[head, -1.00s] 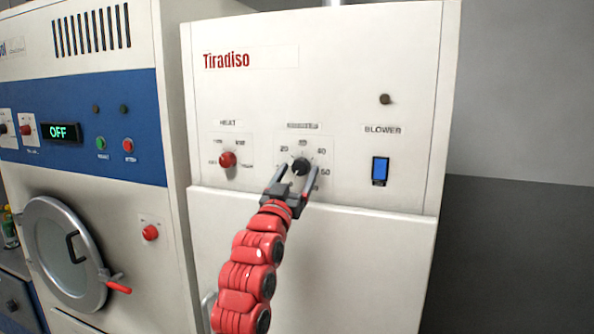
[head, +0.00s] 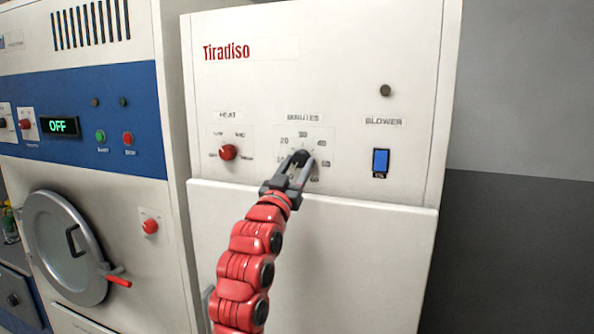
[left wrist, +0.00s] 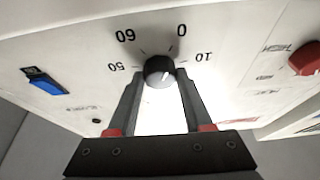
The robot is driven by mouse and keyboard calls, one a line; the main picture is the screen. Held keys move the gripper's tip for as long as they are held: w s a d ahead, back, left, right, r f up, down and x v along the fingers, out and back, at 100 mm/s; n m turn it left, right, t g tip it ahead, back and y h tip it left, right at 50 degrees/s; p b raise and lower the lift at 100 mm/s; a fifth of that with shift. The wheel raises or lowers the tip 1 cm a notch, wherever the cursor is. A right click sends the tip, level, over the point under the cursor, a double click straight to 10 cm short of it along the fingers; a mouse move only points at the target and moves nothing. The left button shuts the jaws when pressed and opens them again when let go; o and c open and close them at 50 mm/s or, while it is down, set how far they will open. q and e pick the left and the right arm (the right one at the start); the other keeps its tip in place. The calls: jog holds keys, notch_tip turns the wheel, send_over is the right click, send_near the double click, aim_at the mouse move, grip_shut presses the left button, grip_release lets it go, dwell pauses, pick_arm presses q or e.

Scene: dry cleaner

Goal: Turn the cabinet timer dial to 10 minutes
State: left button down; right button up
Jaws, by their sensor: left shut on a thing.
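The timer dial is a black round knob (head: 301,157) under the word MINUTES on the white Tiradiso cabinet (head: 315,255). My left gripper (head: 298,164) reaches up to it from below and is shut on it. In the left wrist view the knob (left wrist: 159,69) sits between the two fingertips, one on each side. Upside-down labels 50, 60, 0 and 10 show around it there. A pale mark shows on the knob's face, but I cannot tell for sure which number it points to. My right gripper is not in view.
A red HEAT knob (head: 228,152) is left of the dial. A blue BLOWER switch (head: 380,162) is to its right, below a small dark round button (head: 385,91). A machine with a round door (head: 66,248) and an OFF display (head: 60,127) stands at the left.

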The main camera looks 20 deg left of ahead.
pick_arm(q)
jog(key=m+h+b, duration=0.1)
jog(key=m+b, duration=0.1)
jog(key=b, duration=0.1)
jog(key=m+h+b, duration=0.1)
jog(key=m+b, duration=0.2)
jog(key=b, duration=0.1)
jog(key=m+g+h+b, duration=0.1)
jog(key=m+b, duration=0.1)
jog(key=b, duration=0.2)
jog(key=shift+a+f+h, duration=0.25)
jog(key=shift+h, duration=0.15)
jog(key=m, duration=0.1)
jog(key=m+b, duration=0.1)
jog(key=shift+r+m+g+h+b, duration=0.2)
jog(key=shift+m+g+h+b, duration=0.1)
jog(key=shift+r+m+g+h, duration=0.25)
jog(key=shift+m+h, duration=0.25)
jog(key=shift+m, duration=0.6)
jog(key=shift+a+m+g, duration=0.1)
jog(key=shift+m+g, duration=0.15)
jog(key=shift+m, duration=0.25)
jog(key=shift+m+h, duration=0.3)
jog(key=shift+c, duration=1.6)
grip_release()
jog(key=shift+f+b, duration=0.1)
jog(key=shift+b, duration=0.2)
